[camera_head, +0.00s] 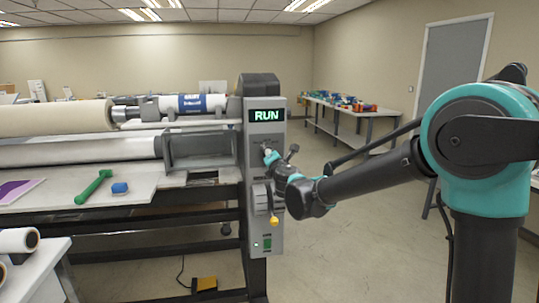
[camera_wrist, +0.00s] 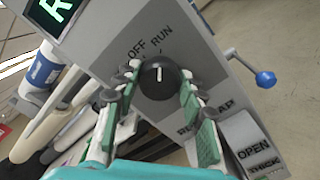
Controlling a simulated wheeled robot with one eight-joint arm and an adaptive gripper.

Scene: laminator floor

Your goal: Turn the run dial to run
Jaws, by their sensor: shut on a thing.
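The run dial (camera_wrist: 158,82) is a round black knob on the grey control panel (camera_wrist: 110,35), with OFF and RUN printed above it. Its white mark points up toward the word RUN in the wrist view. My gripper (camera_wrist: 159,72) has its green-padded fingers on either side of the dial and is shut on it. In the head view my gripper (camera_head: 270,157) reaches the panel from the right and hides the dial. The display (camera_head: 267,115) above it reads RUN in green; part of it shows in the wrist view (camera_wrist: 62,8).
A lever with a blue ball (camera_wrist: 265,79) sticks out beside the panel. A yellow-ended handle (camera_head: 274,221) hangs below my gripper. A green tool (camera_head: 94,187) and a blue block (camera_head: 120,188) lie on the laminator table. A yellow pedal (camera_head: 204,284) is on the floor.

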